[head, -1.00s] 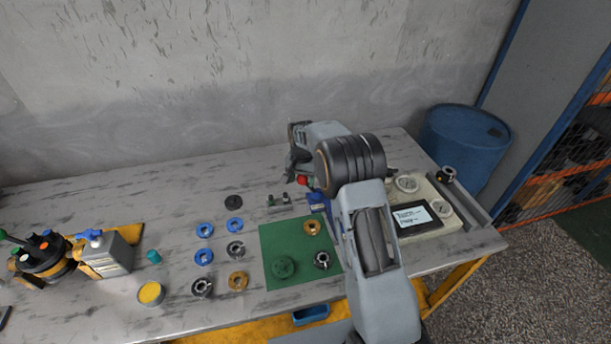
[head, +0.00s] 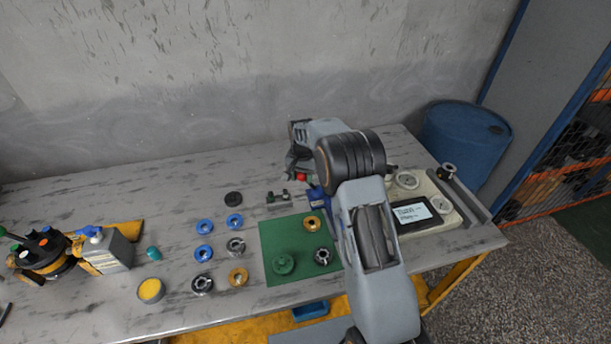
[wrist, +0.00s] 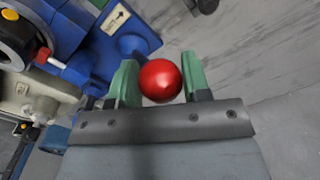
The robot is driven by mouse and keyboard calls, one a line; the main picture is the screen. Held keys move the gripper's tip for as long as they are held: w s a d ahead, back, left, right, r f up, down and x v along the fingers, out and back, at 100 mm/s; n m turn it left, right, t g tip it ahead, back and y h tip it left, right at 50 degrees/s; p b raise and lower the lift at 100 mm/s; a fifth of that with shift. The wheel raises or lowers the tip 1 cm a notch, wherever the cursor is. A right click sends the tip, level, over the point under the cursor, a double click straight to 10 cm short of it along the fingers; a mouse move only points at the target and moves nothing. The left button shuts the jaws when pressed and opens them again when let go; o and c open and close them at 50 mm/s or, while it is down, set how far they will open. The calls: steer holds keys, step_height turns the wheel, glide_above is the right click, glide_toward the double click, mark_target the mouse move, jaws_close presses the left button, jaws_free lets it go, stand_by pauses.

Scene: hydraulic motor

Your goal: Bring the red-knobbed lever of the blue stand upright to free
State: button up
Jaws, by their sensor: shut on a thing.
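The red knob (wrist: 160,80) of the lever sits between the two green fingers of my gripper (wrist: 158,82) in the wrist view. My gripper is shut on it. The blue stand (wrist: 105,48) lies at the upper left of the wrist view, with a plate bearing an arrow. In the head view the red knob (head: 301,177) shows just under my gripper (head: 299,172), and the stand (head: 318,197) is partly hidden behind my arm.
A green mat (head: 275,262) with several rings lies left of my arm. More blue, black and brass rings lie farther left. A beige unit with a screen (head: 412,213) stands right of my arm. A small grey fixture (head: 278,197) sits left of the stand.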

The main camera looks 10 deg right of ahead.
steer(key=shift+d+r, duration=0.1)
steer(key=shift+d, duration=0.05)
steer(key=shift+d+r, duration=0.25)
steer(key=shift+d, duration=0.45)
steer(key=shift+d+r+p, duration=0.2)
steer(key=shift+d+p, duration=0.15)
steer(key=shift+d, duration=0.35)
stand_by(0.4)
steer(key=shift+d+r, duration=0.15)
steer(key=shift+d, duration=0.6)
steer(key=shift+d+r, duration=0.1)
steer(key=shift+d, duration=0.5)
stand_by(0.4)
